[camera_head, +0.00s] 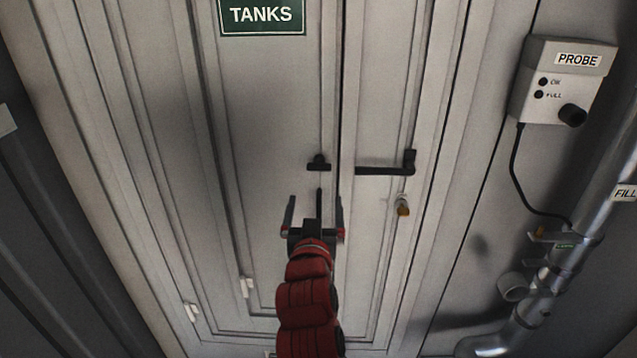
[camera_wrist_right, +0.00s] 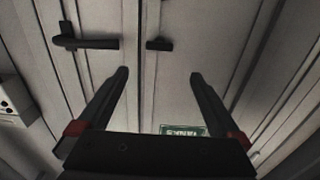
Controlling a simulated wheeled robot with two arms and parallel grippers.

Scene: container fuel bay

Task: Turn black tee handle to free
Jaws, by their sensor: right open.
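A small black tee-shaped handle (camera_head: 319,164) sits on the pale door panel left of the door seam, its bar roughly level. In the right wrist view, where the scene appears inverted, the tee handle (camera_wrist_right: 159,44) lies beyond the fingertips, roughly between their lines. My right gripper (camera_head: 315,203) is open and empty, pointing up at the door just below the tee handle in the head view. The gripper (camera_wrist_right: 158,76) appears apart from the handle, with its jaws wide. My left gripper is not in view.
A longer black lever (camera_head: 385,168) sits right of the seam, with a small brass-coloured lock (camera_head: 403,207) below it. A green TANKS sign (camera_head: 262,16) is above. At right are a PROBE box (camera_head: 563,85), its hanging cable and a metal pipe (camera_head: 602,205).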

